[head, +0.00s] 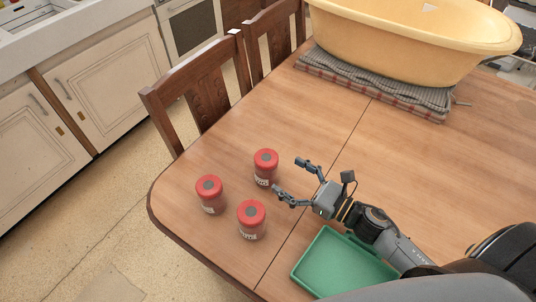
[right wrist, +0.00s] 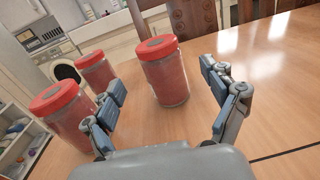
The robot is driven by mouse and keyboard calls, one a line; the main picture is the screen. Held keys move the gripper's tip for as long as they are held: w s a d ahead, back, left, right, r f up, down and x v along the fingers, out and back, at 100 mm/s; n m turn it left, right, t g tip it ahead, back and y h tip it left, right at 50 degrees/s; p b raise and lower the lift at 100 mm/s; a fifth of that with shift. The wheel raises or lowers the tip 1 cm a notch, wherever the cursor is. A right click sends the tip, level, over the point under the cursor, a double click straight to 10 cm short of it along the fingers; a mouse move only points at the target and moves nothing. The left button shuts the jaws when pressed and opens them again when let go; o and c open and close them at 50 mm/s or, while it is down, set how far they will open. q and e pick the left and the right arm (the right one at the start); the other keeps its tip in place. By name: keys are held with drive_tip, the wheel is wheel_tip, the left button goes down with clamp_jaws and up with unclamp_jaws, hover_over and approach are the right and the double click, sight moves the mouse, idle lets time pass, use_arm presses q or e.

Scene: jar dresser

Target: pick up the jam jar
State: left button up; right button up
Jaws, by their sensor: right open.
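Three jars with red lids stand upright on the wooden table: a back jar (head: 265,167), a left jar (head: 210,194) and a front jar (head: 251,220). I cannot tell by label which is the jam jar. My right gripper (head: 287,176) is open and empty, just right of the back jar. In the right wrist view, the gripper (right wrist: 165,88) has the back jar (right wrist: 165,75) ahead between its fingers, apart from both. The front jar (right wrist: 66,115) is beside the left finger, partly hidden by it, and the left jar (right wrist: 97,72) is behind. My left gripper is out of view.
A green tray (head: 326,232) lies on the table below my right arm. A yellow tub (head: 400,45) rests on folded cloths (head: 420,98) at the back. Wooden chairs (head: 200,95) line the far left edge. The table's middle is clear.

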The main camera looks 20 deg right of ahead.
sight(266, 162)
drive_tip(key=shift+w+a, duration=0.1)
drive_tip(key=shift+w, duration=0.3)
drive_tip(key=shift+w+a+r, duration=0.15)
drive_tip(key=shift+w+a, duration=0.1)
drive_tip(key=shift+w, duration=0.05)
drive_tip(key=shift+p+x, duration=0.5)
drive_tip(key=shift+x, duration=0.3)
drive_tip(key=x, duration=0.2)
drive_tip(key=p+x, duration=0.1)
drive_tip(key=shift+w+a+f, duration=0.2)
drive_tip(key=shift+a+f, duration=0.05)
drive_tip(key=shift+w+a+f, duration=0.1)
drive_tip(key=shift+w+a, duration=0.15)
drive_tip(key=shift+w, duration=0.05)
use_arm(q)
drive_tip(key=shift+s+a+r, duration=0.1)
drive_tip(key=shift+s+r, duration=0.1)
drive_tip(key=shift+r, duration=0.9)
drive_tip(key=shift+w, duration=0.1)
use_arm(e)
drive_tip(key=c, duration=1.4)
drive_tip(key=shift+c, duration=1)
